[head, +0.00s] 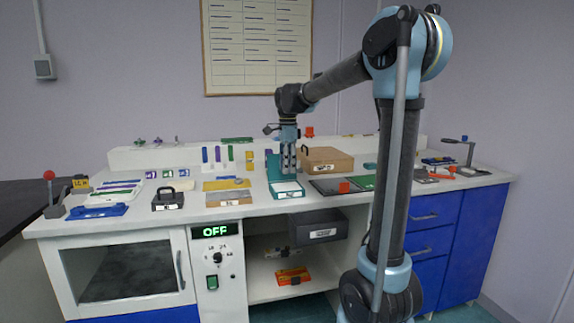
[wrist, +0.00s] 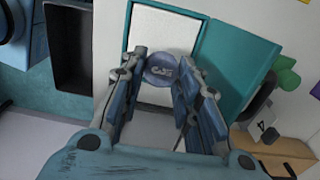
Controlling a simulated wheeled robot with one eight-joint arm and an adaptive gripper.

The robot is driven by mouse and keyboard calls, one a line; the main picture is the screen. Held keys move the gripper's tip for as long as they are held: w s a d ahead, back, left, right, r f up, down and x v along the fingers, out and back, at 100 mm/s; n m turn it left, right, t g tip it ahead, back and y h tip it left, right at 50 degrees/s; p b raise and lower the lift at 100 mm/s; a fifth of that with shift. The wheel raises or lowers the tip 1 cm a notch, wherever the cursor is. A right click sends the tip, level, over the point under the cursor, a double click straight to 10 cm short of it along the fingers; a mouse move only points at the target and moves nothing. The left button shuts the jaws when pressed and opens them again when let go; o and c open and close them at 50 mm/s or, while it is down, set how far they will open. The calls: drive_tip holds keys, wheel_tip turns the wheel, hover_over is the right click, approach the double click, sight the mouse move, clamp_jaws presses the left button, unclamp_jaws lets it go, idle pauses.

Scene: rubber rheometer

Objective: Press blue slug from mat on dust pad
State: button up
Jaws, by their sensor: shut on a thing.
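In the wrist view my gripper (wrist: 162,62) is shut on a round blue slug (wrist: 160,74), whose face carries raised markings too small to read. The slug is over the white surface of the dust pad (wrist: 170,28), which sits in a teal case with its teal lid open beside it. I cannot tell whether the slug touches the pad. In the head view my gripper (head: 288,172) points down at the dust pad (head: 286,188) and hides the slug. A dark mat (head: 322,186) lies to the right of the pad.
A wooden box (head: 327,160) stands behind. A black case (head: 168,199) and blue tray (head: 97,211) are at the left. A dark open tray (wrist: 72,50) shows in the wrist view.

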sight(287, 186)
drive_tip(key=shift+f, duration=2.45)
drive_tip(key=shift+s+f, duration=0.1)
drive_tip(key=shift+f, duration=0.4)
idle(0.7)
drive_tip(key=shift+r, duration=0.15)
drive_tip(key=shift+r, duration=3.4)
